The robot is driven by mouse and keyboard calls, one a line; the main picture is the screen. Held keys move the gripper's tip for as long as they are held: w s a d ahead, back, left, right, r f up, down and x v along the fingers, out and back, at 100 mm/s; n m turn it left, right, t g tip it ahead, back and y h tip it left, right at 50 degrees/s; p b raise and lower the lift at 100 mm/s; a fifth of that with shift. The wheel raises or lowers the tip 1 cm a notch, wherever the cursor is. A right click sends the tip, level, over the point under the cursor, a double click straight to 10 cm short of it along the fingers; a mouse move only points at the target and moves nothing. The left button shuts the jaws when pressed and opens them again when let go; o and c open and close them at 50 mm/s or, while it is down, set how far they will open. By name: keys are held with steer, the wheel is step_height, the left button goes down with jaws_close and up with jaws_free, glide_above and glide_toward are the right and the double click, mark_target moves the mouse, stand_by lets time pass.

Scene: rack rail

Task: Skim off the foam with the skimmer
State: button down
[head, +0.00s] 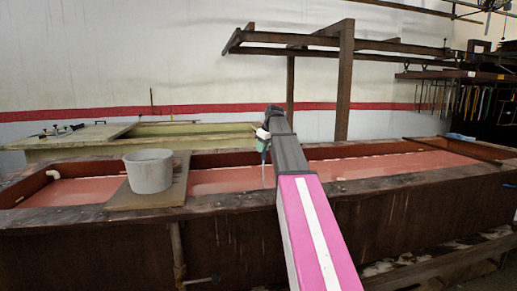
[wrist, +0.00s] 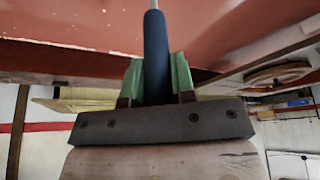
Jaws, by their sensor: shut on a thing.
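The long tank (head: 235,203) holds reddish liquid (head: 230,180). My gripper (head: 264,147) is over the tank near its middle. In the wrist view my gripper (wrist: 157,80) has its green fingers shut on the dark blue handle (wrist: 156,45) of the skimmer. A thin pale shaft leads from the handle toward the liquid in both views. The skimmer's head is not visible. Small pale flecks on the liquid, possibly foam, show right of my arm (head: 342,178); a few light specks also show in the wrist view.
A grey bucket (head: 149,171) stands on a board (head: 178,190) laid across the tank, left of my gripper. A wooden frame (head: 345,80) rises behind the tank. A pale-green tank (head: 60,142) stands behind. Hanging tools (head: 470,103) are at the far right.

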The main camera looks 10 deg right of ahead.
steer(key=shift+s, duration=4.25)
steer(key=a, duration=1.7)
steer(key=shift+r, duration=0.1)
step_height(320, 180, up, 14)
steer(key=shift+s, duration=0.1)
stand_by(1.2)
